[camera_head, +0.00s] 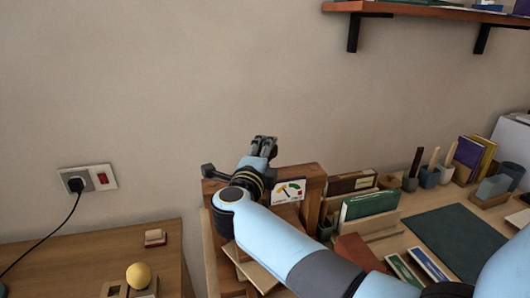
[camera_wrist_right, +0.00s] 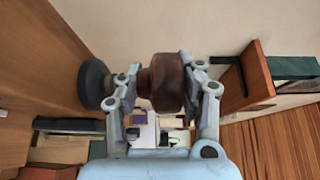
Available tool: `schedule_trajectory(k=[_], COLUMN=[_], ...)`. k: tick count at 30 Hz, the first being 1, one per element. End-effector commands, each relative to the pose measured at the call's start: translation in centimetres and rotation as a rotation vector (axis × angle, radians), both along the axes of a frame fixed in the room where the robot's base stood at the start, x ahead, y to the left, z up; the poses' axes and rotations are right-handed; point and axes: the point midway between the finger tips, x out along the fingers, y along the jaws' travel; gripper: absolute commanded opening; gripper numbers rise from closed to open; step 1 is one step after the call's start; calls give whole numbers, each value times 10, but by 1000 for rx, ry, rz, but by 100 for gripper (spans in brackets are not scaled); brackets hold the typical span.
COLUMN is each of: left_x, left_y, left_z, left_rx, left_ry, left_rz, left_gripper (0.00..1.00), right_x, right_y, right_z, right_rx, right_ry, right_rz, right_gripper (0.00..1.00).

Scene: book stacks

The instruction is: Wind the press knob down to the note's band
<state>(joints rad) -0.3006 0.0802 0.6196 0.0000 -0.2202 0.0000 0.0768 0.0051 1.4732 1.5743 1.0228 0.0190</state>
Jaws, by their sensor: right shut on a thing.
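The wooden press (camera_head: 313,174) stands at the edge of the desk, partly hidden behind my right arm. A white note (camera_head: 290,191) with a small coloured gauge, part of it green, sits on its front. The gauge's markings are too small to read. My right gripper (camera_head: 264,146) is over the top of the press. In the right wrist view its fingers are shut on a brown, rounded press knob (camera_wrist_right: 168,82), one finger on each side. A dark round end (camera_wrist_right: 93,84) shows just left of the knob. My left gripper is out of view.
A green book (camera_head: 369,204) stands in a holder right of the press, with pen cups (camera_head: 428,177) and a dark mat (camera_head: 455,240) farther right. A yellow ball (camera_head: 138,275) is on the left table. A wall shelf (camera_head: 430,10) hangs at upper right.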

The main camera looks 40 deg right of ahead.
Motion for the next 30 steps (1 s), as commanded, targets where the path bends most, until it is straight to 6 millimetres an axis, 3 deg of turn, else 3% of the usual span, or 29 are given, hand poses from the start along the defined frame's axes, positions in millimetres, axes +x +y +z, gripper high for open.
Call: schedule_trajectory(k=[1, 12, 29, 30], left_x=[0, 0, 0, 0], left_y=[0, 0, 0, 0], left_z=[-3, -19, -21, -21], left_rx=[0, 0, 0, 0], left_ry=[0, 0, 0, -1], left_rz=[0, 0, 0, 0], left_gripper=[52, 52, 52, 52], right_x=[4, 4, 4, 4], right_y=[-2, -3, -3, -3], right_z=[11, 11, 13, 13], right_rx=[-15, -18, -19, -20], right_ry=[-20, -18, -18, -18], right_rz=[-35, -217, -252, -252], right_gripper=[5, 5, 5, 38])
